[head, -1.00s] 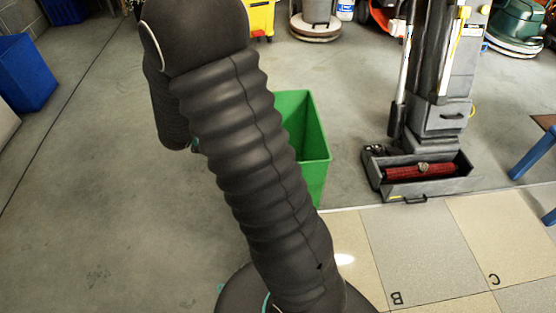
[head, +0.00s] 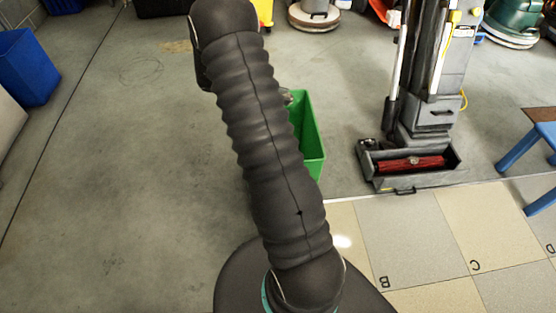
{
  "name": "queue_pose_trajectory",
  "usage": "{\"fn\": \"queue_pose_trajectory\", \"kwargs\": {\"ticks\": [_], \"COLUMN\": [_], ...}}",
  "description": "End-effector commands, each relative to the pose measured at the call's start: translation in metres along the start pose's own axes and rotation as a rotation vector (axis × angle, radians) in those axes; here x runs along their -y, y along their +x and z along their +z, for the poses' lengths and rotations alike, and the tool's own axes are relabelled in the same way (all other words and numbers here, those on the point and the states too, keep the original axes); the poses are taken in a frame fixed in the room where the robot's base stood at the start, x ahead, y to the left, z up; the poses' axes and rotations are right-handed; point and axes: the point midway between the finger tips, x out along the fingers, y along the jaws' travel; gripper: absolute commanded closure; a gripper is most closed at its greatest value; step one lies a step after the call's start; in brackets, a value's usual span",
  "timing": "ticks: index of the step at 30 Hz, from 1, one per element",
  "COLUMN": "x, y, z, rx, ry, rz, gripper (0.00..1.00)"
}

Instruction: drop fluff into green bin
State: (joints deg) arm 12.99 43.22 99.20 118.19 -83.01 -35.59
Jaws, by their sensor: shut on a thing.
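The green bin (head: 311,140) stands on the concrete floor right of the middle in the head view. My dark ribbed arm crosses in front of it and hides its left part. A small greyish piece shows at the arm's right edge, by the bin's upper left; I cannot tell what it is. My gripper is hidden behind the arm. I see no fluff, and the visible part of the bin's inside shows only green wall.
An upright floor machine (head: 418,130) with a red brush stands right of the bin. A blue bin (head: 27,68) is at the far left, and a blue-legged stool (head: 530,150) at the right. Lettered tiles (head: 410,240) lie at the lower right.

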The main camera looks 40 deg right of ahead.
Motion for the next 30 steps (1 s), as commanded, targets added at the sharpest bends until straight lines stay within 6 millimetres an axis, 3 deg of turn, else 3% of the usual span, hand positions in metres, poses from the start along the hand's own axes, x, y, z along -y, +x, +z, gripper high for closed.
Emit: {"fn": "queue_pose_trajectory", "kwargs": {"ticks": [12, 23, 24, 27, 30], "x": [0.000, 0.000, 0.000, 0.000, 0.000], "y": [0.017, 0.019, 0.019, 0.019, 0.019], "z": [0.042, 0.047, 0.047, 0.047, 0.047], "rx": [0.000, 0.000, 0.000, 0.000, 0.000], "ry": [-0.002, -0.001, -0.001, -0.001, -0.001], "rz": [-0.003, -0.004, -0.004, -0.004, -0.004], "gripper": [0.77, 0.77, 0.61, 0.36, 0.34]}}
